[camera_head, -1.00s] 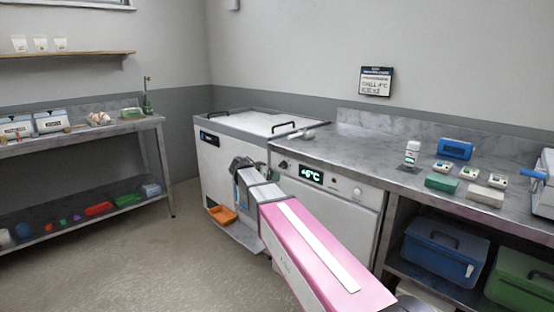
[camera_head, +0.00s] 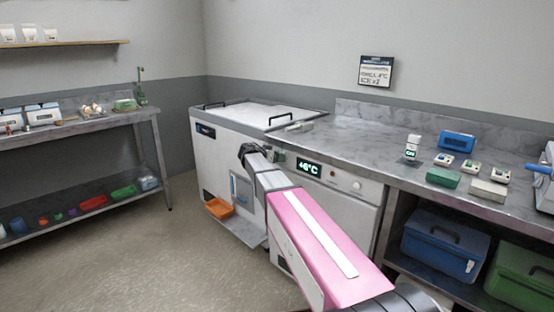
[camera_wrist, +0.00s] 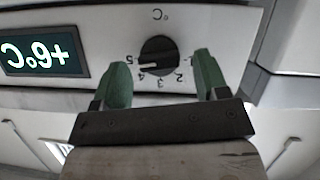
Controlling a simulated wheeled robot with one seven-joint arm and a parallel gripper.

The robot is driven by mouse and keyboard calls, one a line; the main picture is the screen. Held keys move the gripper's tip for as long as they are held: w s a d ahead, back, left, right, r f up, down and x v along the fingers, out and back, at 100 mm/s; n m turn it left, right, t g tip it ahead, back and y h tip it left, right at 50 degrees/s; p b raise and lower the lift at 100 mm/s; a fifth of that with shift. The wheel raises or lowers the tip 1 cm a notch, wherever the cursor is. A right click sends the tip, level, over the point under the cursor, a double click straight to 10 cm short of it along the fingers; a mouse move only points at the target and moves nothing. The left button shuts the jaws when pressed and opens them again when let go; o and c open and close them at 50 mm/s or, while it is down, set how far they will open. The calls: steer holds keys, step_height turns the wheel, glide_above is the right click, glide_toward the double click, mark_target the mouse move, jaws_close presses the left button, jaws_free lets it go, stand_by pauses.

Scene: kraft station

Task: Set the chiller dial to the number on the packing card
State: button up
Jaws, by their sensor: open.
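The packing card (camera_head: 376,72) hangs on the back wall; its small print appears to read "CHILL 4°C" and "ICE x2". The chiller display (camera_head: 309,168) reads +6°C and shows upside down in the wrist view (camera_wrist: 42,51). The black chiller dial (camera_wrist: 159,55) is in the upper middle of the wrist view, with numbers around it. Its white pointer faces left, around the 4 and 5. My gripper (camera_wrist: 163,76) is open, its green fingers either side of the dial's lower part in the picture. I cannot tell if they touch it.
The counter (camera_head: 350,140) holds a blue box (camera_head: 457,141) and several small items. Open floor lies left.

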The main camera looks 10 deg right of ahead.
steer(key=shift+w+d+f, duration=0.15)
steer(key=shift+d, duration=0.15)
steer(key=c, duration=0.9)
steer(key=shift+w+a+f+n+g+h, duration=0.15)
steer(key=shift+n+g+h, duration=0.5)
steer(key=shift+n, duration=0.65)
steer(key=shift+w+a+n+g+h, duration=0.1)
steer(key=shift+n+g+h, duration=0.5)
steer(key=shift+n, duration=0.7)
